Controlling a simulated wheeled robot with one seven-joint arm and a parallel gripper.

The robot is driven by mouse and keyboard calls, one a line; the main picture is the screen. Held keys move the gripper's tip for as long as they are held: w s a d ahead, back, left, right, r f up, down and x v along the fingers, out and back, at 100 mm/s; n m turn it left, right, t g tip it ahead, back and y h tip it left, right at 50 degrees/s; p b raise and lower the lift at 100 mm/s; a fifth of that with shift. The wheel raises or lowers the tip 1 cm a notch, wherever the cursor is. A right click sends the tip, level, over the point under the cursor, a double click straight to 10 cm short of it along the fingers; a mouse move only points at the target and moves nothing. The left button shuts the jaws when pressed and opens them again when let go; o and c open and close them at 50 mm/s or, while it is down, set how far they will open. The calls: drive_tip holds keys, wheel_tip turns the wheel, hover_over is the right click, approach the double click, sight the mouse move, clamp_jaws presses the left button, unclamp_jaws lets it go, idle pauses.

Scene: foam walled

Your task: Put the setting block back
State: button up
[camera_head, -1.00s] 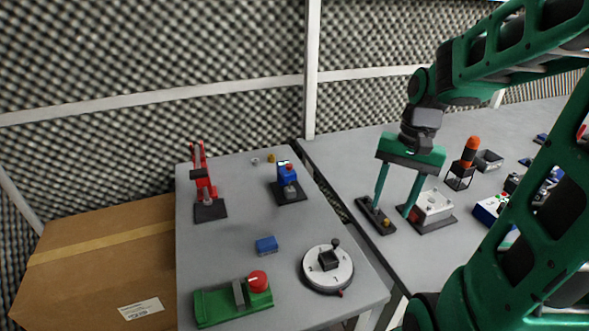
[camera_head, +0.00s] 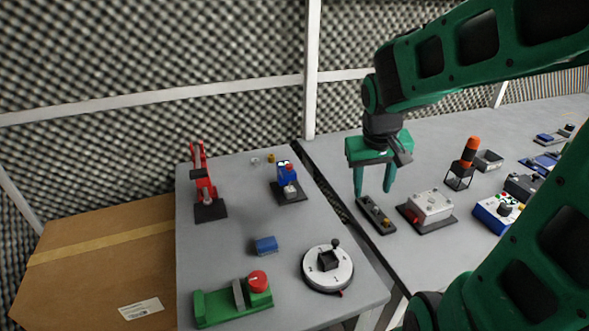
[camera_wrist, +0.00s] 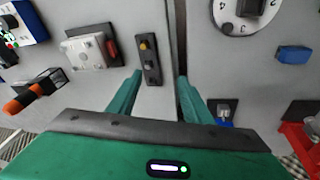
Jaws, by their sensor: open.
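A small plain blue block (camera_head: 266,246) lies loose on the left grey table, and is the likeliest setting block, though no label shows. It is also at the right in the wrist view (camera_wrist: 294,54). A white numbered dial (camera_head: 314,277) with a black block (camera_head: 328,260) at its centre stands in front of it to the right. My gripper (camera_head: 374,190) points down, open and empty, above the back end of a dark button strip (camera_head: 378,217) by the gap between the tables. In the wrist view my fingertips (camera_wrist: 158,79) straddle the strip's near end.
A green fixture with a red knob (camera_head: 258,281), a red toggle clamp (camera_head: 203,180) and a small blue device (camera_head: 287,172) share the left table. A white box (camera_head: 431,204), an orange-topped stand (camera_head: 470,151) and other devices fill the right table. A cardboard box (camera_head: 95,260) is far left.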

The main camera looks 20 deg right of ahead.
drive_tip(key=w+a+f+n+t, duration=0.1)
drive_tip(key=w+a+n+t, duration=0.1)
drive_tip(key=w+a, duration=0.6)
drive_tip(key=n+y, duration=0.1)
drive_tip(key=y, duration=0.1)
approach(290, 190)
drive_tip(key=s+r, duration=0.1)
drive_tip(key=r, duration=0.1)
drive_tip(key=shift+s+d+f+t, duration=0.1)
drive_tip(key=shift+f+t, duration=0.15)
drive_tip(key=shift+t, duration=0.15)
drive_tip(key=shift+f, duration=0.15)
drive_tip(key=shift+x, duration=5.25)
drive_tip(key=shift+c, duration=0.7)
clamp_jaws()
